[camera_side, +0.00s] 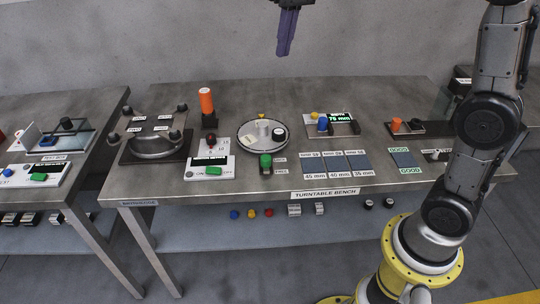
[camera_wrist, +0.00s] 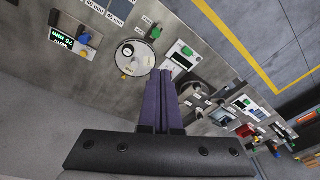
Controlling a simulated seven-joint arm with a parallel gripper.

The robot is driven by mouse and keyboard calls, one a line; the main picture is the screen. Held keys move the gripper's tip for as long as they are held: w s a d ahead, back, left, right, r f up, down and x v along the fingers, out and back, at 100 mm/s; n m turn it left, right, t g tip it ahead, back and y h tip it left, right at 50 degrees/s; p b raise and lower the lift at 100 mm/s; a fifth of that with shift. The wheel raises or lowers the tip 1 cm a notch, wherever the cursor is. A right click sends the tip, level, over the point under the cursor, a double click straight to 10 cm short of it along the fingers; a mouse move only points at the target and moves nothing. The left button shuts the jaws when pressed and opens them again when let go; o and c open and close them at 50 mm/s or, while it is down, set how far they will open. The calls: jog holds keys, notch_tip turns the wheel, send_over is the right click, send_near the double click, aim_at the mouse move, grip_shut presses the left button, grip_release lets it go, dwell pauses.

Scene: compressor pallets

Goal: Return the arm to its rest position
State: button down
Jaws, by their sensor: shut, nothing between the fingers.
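My gripper (camera_side: 284,48) hangs at the top of the side view, well above the back edge of the turntable bench (camera_side: 200,95). Its purple fingers point down, lie together and hold nothing. In the wrist view the shut fingers (camera_wrist: 161,75) reach up the middle of the picture, with the bench below them. The arm's upper part is outside the side view.
A round turntable (camera_side: 245,139) with small parts stands mid-bench. An orange-topped post (camera_side: 207,102) rises to its left. A gauge with a "75 mm" display (camera_side: 338,118) is to its right. A second bench (camera_side: 85,110) stands at left. The air around my gripper is clear.

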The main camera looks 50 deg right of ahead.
jog(key=s+n+t, duration=0.1)
jog(key=s+t, duration=0.2)
jog(key=s, duration=1.2)
jog(key=s+f+n, duration=0.1)
jog(key=s+f, duration=0.7)
jog(key=f, duration=0.2)
jog(key=shift+s+a+f+n+t, duration=0.25)
jog(key=shift+a+f+n+t, duration=0.05)
jog(key=shift+f+t, duration=0.1)
jog(key=shift+r, duration=0.1)
